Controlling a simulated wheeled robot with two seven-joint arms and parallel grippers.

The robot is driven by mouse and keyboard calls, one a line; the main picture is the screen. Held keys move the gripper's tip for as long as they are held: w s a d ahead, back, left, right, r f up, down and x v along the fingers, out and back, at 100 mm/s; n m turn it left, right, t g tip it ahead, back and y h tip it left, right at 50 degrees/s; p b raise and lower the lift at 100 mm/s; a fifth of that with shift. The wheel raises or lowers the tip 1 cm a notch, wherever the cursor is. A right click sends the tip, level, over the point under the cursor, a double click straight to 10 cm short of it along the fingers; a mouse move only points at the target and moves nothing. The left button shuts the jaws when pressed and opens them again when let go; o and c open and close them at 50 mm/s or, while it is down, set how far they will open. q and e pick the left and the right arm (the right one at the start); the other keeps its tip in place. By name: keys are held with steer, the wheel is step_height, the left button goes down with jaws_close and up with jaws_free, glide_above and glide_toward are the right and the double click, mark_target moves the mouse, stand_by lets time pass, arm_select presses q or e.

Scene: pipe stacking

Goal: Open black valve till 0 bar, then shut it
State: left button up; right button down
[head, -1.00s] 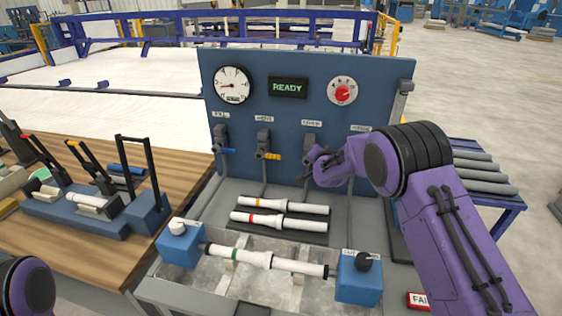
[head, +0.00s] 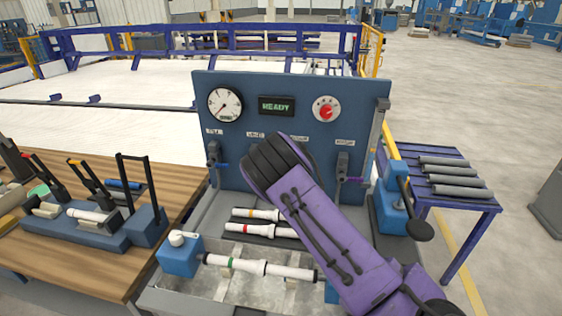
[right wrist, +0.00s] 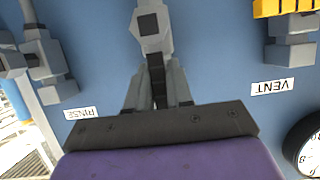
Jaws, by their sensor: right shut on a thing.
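The black valve handle (right wrist: 157,75) shows in the right wrist view, between the fingers of my right gripper (right wrist: 158,95), which is shut on it. The grey valve body (right wrist: 150,28) stands just beyond, between the RINSE and VENT labels. In the head view my purple right arm hides this gripper and valve. My left gripper is out of view.
The panel also has a blue-handled valve (head: 215,163), a purple-handled valve (head: 345,168), a READY display (head: 276,106) and a red-knob dial (head: 326,109). White pipes (head: 258,267) lie below it. A blue stand with a black lever (head: 395,205) is at the right.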

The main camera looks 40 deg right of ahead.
stand_by(0.5)
steer(key=c, duration=1.2)
jaws_free()
steer(key=shift+c, duration=0.2)
steer(key=shift+o, duration=0.7)
steer(key=shift+a+r, duration=0.15)
steer(key=shift+s+a, duration=0.2)
steer(key=shift+a, duration=0.15)
steer(key=b+v, duration=0.3)
steer(key=v, duration=0.6)
steer(key=shift+s+a+r, duration=0.2)
steer(key=shift+s+r, duration=0.05)
steer(key=shift+s, duration=0.05)
